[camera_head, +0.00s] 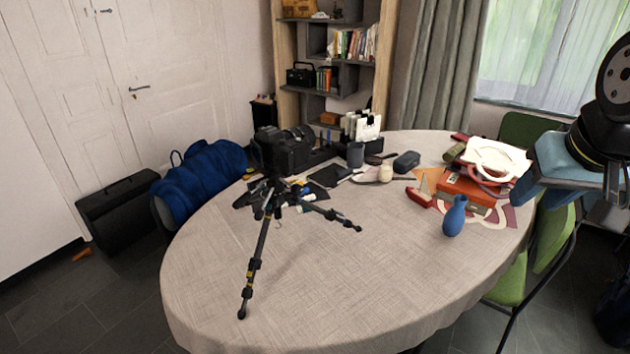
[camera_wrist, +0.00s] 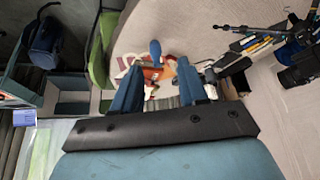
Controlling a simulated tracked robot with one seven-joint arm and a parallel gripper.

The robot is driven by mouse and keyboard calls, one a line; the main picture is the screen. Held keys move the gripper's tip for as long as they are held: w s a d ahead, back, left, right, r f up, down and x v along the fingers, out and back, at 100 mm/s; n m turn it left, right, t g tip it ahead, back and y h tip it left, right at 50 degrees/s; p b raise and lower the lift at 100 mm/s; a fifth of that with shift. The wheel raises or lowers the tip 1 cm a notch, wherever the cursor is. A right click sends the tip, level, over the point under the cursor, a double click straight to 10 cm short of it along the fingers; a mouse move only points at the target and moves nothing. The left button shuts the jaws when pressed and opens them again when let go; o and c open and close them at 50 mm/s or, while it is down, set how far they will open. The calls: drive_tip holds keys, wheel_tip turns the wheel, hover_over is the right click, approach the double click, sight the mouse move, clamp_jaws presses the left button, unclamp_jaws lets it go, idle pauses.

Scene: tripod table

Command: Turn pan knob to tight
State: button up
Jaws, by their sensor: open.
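A black tripod (camera_head: 258,245) stands with its legs spread on the left part of the cloth-covered table, with a black camera (camera_head: 285,150) mounted on top. The pan knob is too small to make out. In the wrist view the camera (camera_wrist: 297,72) is at the right edge, with the tripod (camera_wrist: 262,38) beside it, tilted in the picture. My gripper (camera_wrist: 158,75) is open, its two blue fingers apart with nothing held between them. In the head view the blue body of my gripper shows at the far right, well apart from the tripod; its fingertips are not clear there.
A dark cup (camera_head: 355,155) and small items lie behind the tripod. Green chairs (camera_head: 507,280) stand at the right.

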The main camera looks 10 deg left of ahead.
drive_tip(key=shift+w+a, duration=0.15)
drive_tip(key=shift+a, duration=0.1)
drive_tip(key=shift+o, duration=0.8)
drive_tip(key=shift+w+a, duration=0.1)
drive_tip(key=shift+a, duration=0.05)
drive_tip(key=w+a+f+m+g+y, duration=0.1)
drive_tip(key=w+a+f+g+y, duration=0.4)
drive_tip(key=a, duration=0.4)
drive_tip(key=w+a+f+m+g+y, duration=0.2)
drive_tip(key=w+a+f+g+y, duration=0.3)
drive_tip(key=a, duration=0.5)
drive_tip(key=w+a+f+m+t+y, duration=0.2)
drive_tip(key=w+a+f+m+y, duration=0.2)
drive_tip(key=w+f, duration=0.25)
drive_tip(key=w+a+f+m+t+y, duration=0.35)
drive_tip(key=w+f, duration=0.25)
drive_tip(key=w, duration=0.2)
drive_tip(key=a, duration=1.3)
drive_tip(key=shift+w+a+r+g, duration=0.15)
drive_tip(key=shift+a+g, duration=0.05)
drive_tip(key=shift+g, duration=0.15)
drive_tip(key=shift+y, duration=0.25)
clamp_jaws()
